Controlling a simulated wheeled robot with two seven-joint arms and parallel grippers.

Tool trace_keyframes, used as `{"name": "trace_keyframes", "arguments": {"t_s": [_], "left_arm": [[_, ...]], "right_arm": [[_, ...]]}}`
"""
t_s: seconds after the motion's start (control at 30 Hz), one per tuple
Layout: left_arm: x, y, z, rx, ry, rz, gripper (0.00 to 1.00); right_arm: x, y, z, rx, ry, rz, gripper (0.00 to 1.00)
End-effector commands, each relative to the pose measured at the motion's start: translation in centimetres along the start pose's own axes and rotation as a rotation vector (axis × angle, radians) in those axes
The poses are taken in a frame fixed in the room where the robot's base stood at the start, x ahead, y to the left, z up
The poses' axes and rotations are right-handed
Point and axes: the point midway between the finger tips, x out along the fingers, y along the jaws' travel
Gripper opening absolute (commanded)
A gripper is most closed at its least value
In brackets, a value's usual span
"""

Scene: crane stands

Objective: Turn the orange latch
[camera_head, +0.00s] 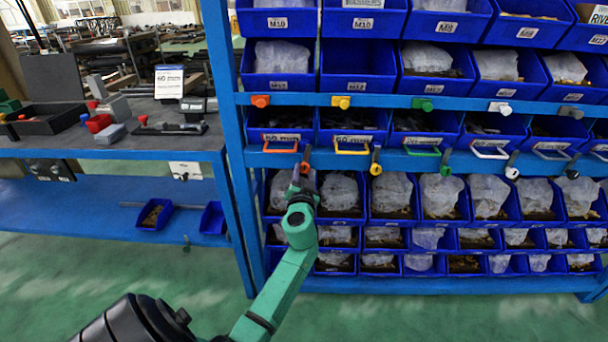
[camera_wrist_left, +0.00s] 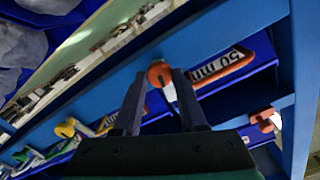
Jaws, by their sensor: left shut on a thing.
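The orange latch (camera_head: 305,158) is on the lower blue rail of the rack, just right of an orange handle (camera_head: 280,147). In the left wrist view its round orange knob (camera_wrist_left: 158,73) sits on the rail, with a pale lever (camera_wrist_left: 169,92) pointing down between my fingers. My left gripper (camera_head: 300,174) is at the latch from below, and its two dark fingers (camera_wrist_left: 160,98) stand on either side of the lever. It is shut on the latch. The exact finger contact is hard to see. My right gripper is not in view.
Yellow (camera_head: 376,160), green (camera_head: 445,160) and other coloured latches follow along the same rail. Another orange latch (camera_head: 261,101) is on the rail above. Blue bins (camera_head: 340,196) fill the rack close behind my gripper. A workbench (camera_head: 150,140) stands left; green floor is open in front.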

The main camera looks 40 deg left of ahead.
Motion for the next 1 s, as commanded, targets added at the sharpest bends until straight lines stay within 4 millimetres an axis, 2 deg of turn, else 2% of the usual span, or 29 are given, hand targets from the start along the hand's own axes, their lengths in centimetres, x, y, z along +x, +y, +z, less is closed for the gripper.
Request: {"name": "trace_keyframes", "arguments": {"t_s": [0.47, 1.0], "left_arm": [[-0.02, 0.12, 0.01, 0.440, 0.001, 0.001, 0.00], [-0.02, 0.12, -0.03, 0.956, 0.001, 0.002, 0.00]], "right_arm": [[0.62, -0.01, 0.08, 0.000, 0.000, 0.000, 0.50], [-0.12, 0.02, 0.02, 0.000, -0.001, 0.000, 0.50]]}}
